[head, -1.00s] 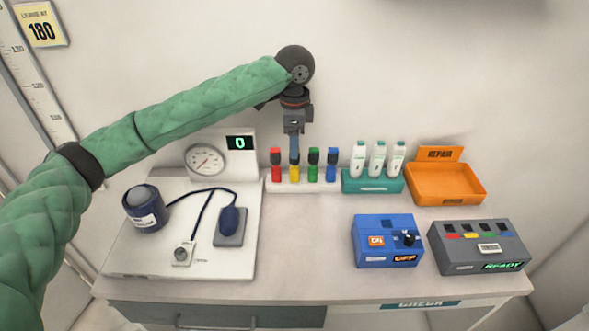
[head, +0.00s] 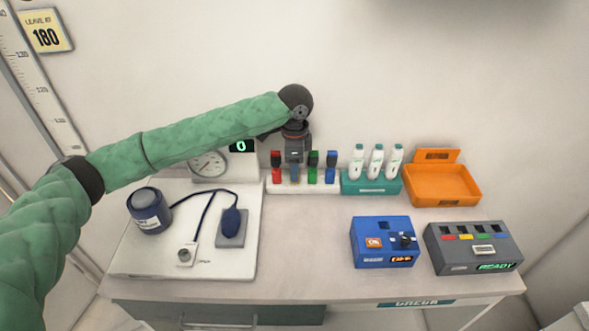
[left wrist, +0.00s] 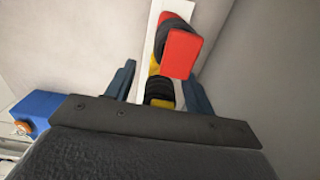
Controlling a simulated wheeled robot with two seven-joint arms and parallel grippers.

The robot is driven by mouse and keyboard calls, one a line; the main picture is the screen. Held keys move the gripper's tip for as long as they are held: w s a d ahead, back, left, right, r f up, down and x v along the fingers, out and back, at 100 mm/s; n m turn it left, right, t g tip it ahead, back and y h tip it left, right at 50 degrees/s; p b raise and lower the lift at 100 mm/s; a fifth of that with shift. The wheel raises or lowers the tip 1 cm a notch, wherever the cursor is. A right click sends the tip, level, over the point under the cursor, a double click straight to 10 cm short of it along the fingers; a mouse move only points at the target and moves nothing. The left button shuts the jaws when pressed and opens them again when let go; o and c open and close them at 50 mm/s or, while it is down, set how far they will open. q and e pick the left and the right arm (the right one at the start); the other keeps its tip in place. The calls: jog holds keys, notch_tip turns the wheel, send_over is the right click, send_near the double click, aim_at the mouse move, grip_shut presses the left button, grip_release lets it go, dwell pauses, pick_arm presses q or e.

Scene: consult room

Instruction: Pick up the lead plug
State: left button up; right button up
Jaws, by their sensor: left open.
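A yellow plug stands between red and green, largely hidden in the head view by my left gripper (head: 294,163). My left gripper points down over it, open. In the left wrist view, the yellow plug (left wrist: 157,92) with its black part lies between the two blue fingers (left wrist: 160,80). The red plug (left wrist: 181,54) is just beyond them. My right gripper is not in view.
A teal holder (head: 371,186) with white bottles and an orange tray (head: 441,201) stand right of the rack. A blue box (head: 375,230) and a grey box (head: 455,252) are at front right. The middle front is clear.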

pick_arm(q)
jog(key=shift+f, duration=0.2)
jog(key=shift+c, duration=0.2)
jog(key=c, duration=1)
